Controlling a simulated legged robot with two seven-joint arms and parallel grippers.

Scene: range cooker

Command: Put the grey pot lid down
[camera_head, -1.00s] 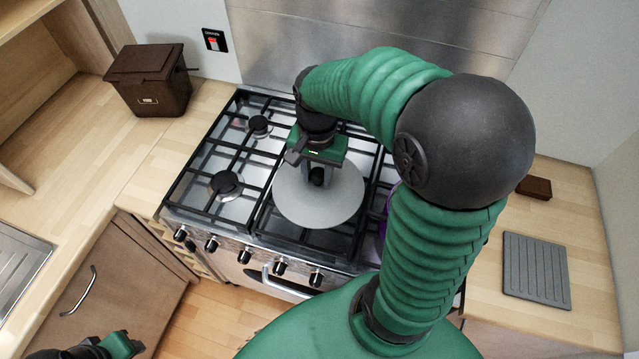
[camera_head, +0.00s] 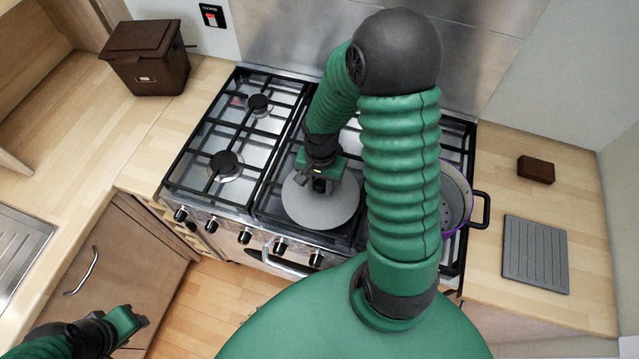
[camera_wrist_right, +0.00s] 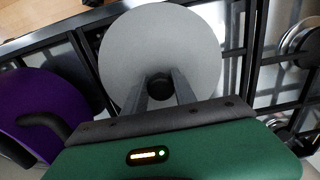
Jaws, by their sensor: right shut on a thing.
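The grey pot lid (camera_head: 318,208) is a round disc over the middle of the range cooker's hob (camera_head: 262,204). My right gripper (camera_head: 321,184) is above it and shut on its dark knob. In the right wrist view the gripper (camera_wrist_right: 160,92) has its two fingers on either side of the black knob at the lid's (camera_wrist_right: 160,45) centre. The lid looks level; I cannot tell whether it touches the grates. My left gripper (camera_head: 135,318) is at the lower left, away from the hob, and its fingers are not clear.
A purple pot (camera_head: 456,200) with a black handle stands on the hob's right side, partly behind my right arm; it also shows in the right wrist view (camera_wrist_right: 45,105). A grey ridged board (camera_head: 535,254) and brown block (camera_head: 536,169) lie on the right worktop. A brown bin (camera_head: 147,58) stands left.

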